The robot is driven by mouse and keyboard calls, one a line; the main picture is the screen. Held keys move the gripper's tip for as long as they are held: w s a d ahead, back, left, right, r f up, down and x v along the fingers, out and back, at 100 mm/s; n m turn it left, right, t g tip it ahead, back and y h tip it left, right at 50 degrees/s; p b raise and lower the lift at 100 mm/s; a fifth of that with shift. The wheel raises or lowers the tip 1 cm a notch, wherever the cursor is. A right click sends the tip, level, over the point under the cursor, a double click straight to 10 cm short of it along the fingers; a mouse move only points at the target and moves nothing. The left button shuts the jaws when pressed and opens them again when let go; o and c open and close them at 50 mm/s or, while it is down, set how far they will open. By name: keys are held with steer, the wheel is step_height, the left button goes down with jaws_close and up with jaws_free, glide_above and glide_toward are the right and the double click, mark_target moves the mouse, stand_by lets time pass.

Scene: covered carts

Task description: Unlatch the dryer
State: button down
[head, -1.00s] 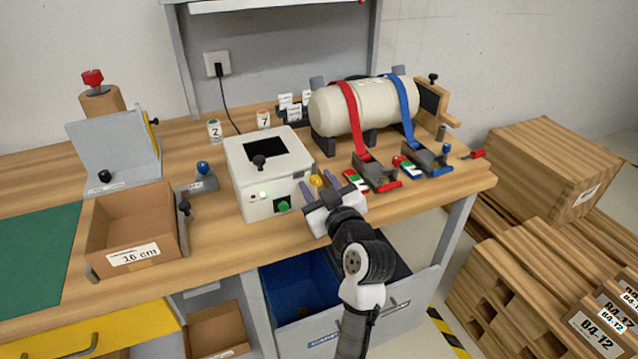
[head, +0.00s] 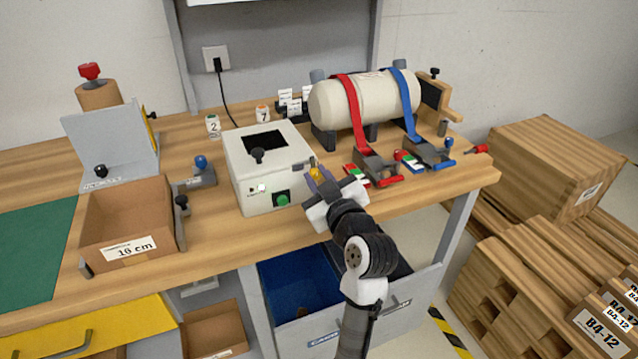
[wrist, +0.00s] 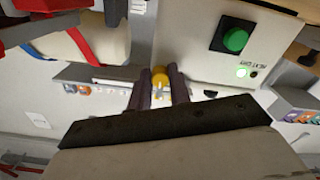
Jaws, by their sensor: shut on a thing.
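The dryer is a white box (head: 246,191) with a dark window on top, standing near the table's front edge. A black knob (head: 258,156) is on its top and a green button (head: 283,200) on its front; the button also shows in the wrist view (wrist: 235,40). A small yellow latch knob (wrist: 160,76) is at the dryer's right side. My gripper (head: 319,178) is at that side, its two fingers (wrist: 161,88) shut on the yellow knob. The fingers partly hide the knob. A small lamp (wrist: 241,72) near the button is lit.
Right of my gripper are red (head: 378,168) and blue (head: 428,154) strap ratchets, beneath a strapped cream tank (head: 385,103). A cardboard box (head: 128,218) stands on the left. Numbered cans stand behind the dryer. An open blue-lined drawer (head: 297,290) is below the table edge.

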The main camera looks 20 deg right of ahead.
steer(key=c, duration=1.3)
jaws_free()
steer(key=s+p, duration=0.5)
steer(key=s, duration=0.8)
steer(key=shift+s+d, duration=0.25)
steer(key=shift+s, duration=0.15)
